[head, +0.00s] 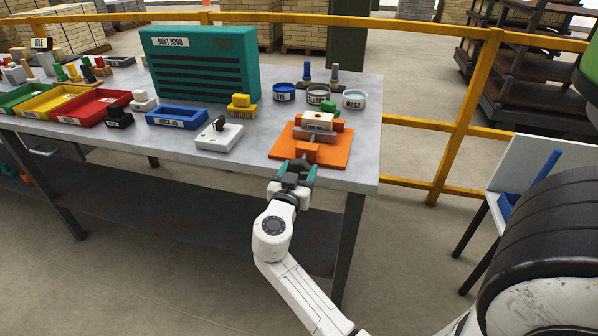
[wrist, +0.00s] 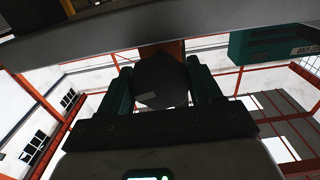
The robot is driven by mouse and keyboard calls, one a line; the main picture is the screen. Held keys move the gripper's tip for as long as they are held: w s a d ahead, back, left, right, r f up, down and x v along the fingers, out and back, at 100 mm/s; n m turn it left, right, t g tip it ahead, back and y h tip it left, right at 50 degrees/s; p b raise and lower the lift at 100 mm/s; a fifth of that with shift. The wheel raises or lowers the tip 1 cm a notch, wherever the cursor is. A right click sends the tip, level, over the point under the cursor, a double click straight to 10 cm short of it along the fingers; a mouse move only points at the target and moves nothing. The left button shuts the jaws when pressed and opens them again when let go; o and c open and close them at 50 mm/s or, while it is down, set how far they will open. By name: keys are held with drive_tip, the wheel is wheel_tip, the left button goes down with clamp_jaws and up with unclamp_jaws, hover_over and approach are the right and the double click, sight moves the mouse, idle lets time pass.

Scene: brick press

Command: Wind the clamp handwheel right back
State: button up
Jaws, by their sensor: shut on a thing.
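The clamp (head: 312,137) stands on an orange base plate (head: 338,157) near the right front corner of the table. A light block (head: 317,121) sits between its jaws. The handwheel is a dark rounded disc (wrist: 160,82) in the wrist view, at the clamp's near side. My gripper (head: 297,172) is at the table's front edge, and its teal fingers, also in the wrist view (wrist: 161,90), are shut on the handwheel from both sides. In the head view the fingers mostly hide the wheel.
A white box with a black knob (head: 219,135) stands left of the clamp. Pots (head: 284,92) stand behind it. A blue tray (head: 177,116), a red tray (head: 92,107) and the teal dust hood (head: 205,62) are further left. The floor before the table is clear.

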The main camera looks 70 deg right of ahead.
drive_tip(key=shift+c, duration=1.1)
drive_tip(key=shift+n+b, duration=0.6)
drive_tip(key=shift+n, duration=1)
drive_tip(key=o, duration=1)
drive_tip(key=a, duration=0.7)
drive_tip(key=s+a+b, duration=0.1)
drive_tip(key=a, duration=0.3)
drive_tip(key=shift+o, duration=0.2)
drive_tip(key=shift+d+f, duration=0.1)
